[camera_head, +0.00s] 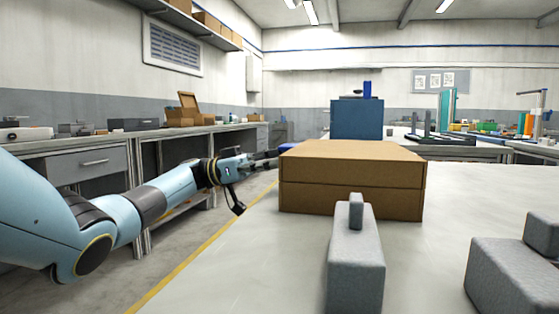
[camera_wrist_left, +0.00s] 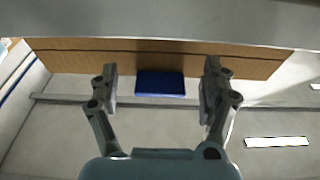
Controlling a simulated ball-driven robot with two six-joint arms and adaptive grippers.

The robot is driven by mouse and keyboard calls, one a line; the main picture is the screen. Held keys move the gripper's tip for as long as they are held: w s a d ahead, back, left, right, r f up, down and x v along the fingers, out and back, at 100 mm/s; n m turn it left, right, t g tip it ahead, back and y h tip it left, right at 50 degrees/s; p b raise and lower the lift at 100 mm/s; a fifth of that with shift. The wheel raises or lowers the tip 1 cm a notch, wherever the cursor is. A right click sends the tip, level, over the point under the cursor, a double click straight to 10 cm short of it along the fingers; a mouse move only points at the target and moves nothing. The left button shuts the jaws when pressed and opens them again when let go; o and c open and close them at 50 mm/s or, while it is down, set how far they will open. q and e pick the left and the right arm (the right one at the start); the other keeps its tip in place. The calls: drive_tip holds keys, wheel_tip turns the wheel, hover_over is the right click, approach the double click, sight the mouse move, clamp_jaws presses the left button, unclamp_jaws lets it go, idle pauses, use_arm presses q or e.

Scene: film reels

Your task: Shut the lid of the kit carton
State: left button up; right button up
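The brown kit carton (camera_head: 350,200) stands on the light table right of my left gripper. Its lid (camera_head: 355,150) lies flat across the top, and a level seam runs along the front; I cannot tell whether it is fully seated. My left gripper (camera_head: 265,158) is beside the carton's left side, at about lid height. In the left wrist view my left gripper (camera_wrist_left: 161,80) has its fingers wide apart with nothing between them. The carton (camera_wrist_left: 70,55) shows there as a brown band beyond the fingers. My right gripper is not in view.
Two grey blocks with knobs, one in front of the carton (camera_head: 355,265) and one at right (camera_head: 510,280), stand on the table (camera_head: 240,270). A blue cabinet (camera_head: 357,120) is behind. A workbench (camera_head: 90,150) is at left. The tabletop left of the near block is clear.

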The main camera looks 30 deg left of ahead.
use_arm(q)
drive_tip(key=shift+a, duration=0.15)
drive_tip(key=v, duration=1.1)
drive_tip(key=shift+s+a, duration=0.2)
drive_tip(key=shift+a, duration=0.15)
